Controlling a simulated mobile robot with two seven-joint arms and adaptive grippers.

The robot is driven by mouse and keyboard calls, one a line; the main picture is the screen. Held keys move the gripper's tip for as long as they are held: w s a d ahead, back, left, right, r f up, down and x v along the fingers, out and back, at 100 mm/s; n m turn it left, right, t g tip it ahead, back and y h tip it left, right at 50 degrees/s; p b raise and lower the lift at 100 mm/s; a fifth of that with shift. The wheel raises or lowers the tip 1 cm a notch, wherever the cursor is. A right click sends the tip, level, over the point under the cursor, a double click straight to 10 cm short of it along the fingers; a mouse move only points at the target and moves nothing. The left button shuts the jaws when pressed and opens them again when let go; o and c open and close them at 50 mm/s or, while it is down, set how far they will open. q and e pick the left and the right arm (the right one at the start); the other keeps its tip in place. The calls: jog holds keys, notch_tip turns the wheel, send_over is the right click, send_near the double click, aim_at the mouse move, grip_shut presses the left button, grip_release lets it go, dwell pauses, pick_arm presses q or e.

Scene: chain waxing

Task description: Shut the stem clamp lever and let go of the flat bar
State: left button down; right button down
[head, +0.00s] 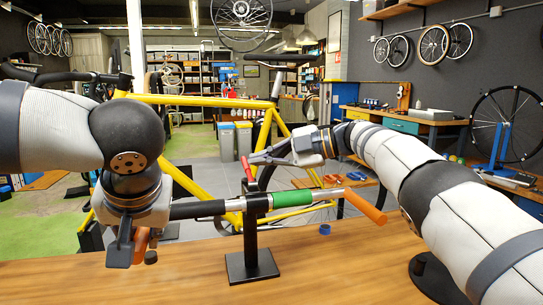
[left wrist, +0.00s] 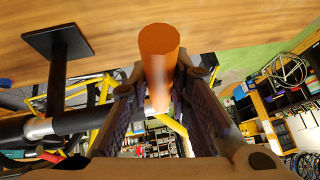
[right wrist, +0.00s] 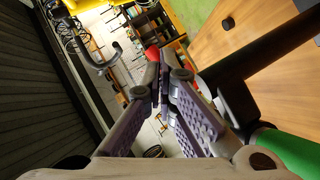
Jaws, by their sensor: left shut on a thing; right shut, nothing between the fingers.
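The flat bar (head: 222,207) lies nearly level across a black post stand (head: 252,265), with a green section (head: 291,199) and angled orange ends. My left gripper (head: 132,243) is shut on its left orange end, which shows between the fingers in the left wrist view (left wrist: 158,52). The right orange end (head: 365,206) is free. The red clamp lever (head: 247,169) stands roughly upright above the post. My right gripper (head: 256,159) is shut and empty, its tips close by the lever; red also shows beyond them in the right wrist view (right wrist: 152,53). I cannot tell whether they touch.
A wooden bench top (head: 330,265) spreads in front, mostly clear. A small blue ring (head: 325,229) and a small black piece (head: 151,257) are on it. A yellow bicycle frame (head: 190,100) stands close behind the post.

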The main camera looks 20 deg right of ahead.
pick_arm(q)
jog(key=shift+f, duration=0.15)
pick_arm(e)
jog(key=v, duration=1.1)
jog(key=shift+s+d, duration=0.2)
jog(key=shift+d, duration=0.05)
jog(key=shift+r, duration=0.1)
pick_arm(q)
jog(key=c, duration=1.4)
grip_release()
jog(key=shift+r, duration=0.2)
jog(key=v, duration=1.1)
jog(key=shift+s+r, duration=0.25)
